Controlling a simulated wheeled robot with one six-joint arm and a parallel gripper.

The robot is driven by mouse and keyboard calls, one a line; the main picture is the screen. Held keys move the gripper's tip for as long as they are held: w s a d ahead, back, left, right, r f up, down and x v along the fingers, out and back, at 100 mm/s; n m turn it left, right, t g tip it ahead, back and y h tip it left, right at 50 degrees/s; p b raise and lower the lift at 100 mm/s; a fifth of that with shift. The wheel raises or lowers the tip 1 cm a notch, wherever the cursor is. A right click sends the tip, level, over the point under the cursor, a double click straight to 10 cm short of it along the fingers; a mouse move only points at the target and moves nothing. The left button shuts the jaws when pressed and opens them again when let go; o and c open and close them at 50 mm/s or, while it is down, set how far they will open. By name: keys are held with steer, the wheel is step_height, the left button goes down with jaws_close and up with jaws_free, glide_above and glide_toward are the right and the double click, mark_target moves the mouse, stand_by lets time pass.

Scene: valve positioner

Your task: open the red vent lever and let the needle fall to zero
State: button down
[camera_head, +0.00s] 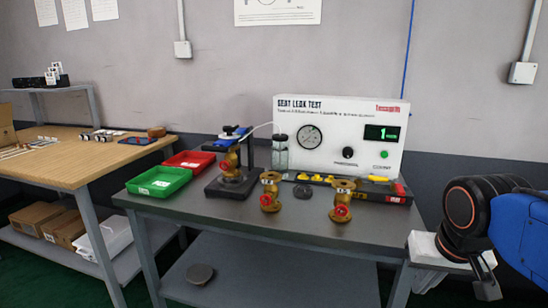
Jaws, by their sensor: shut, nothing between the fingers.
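The white seat leak test panel (340,112) stands at the back of the grey bench. Its round gauge (310,137) is on the left of the face; the needle is too small to read. A valve (229,163) with a red part sits in the black clamp stand (237,186) left of the panel. I cannot make out for certain which red part is the vent lever. My gripper (487,286) is at the lower right, shut and empty, beside the bench's right end and well apart from the panel and the clamped valve.
Two loose brass valves with red handwheels (266,200) (341,211) stand near the bench front. A green tray (160,181) and a red tray (190,160) lie left. A black and red box (388,191) lies before the panel. A wooden table (70,165) stands left.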

steer(key=s+a+f+n, duration=0.1)
steer(key=s+f+n, duration=0.1)
steer(key=s+f, duration=0.2)
steer(key=shift+f+n+t, duration=0.4)
steer(key=shift+f, duration=0.2)
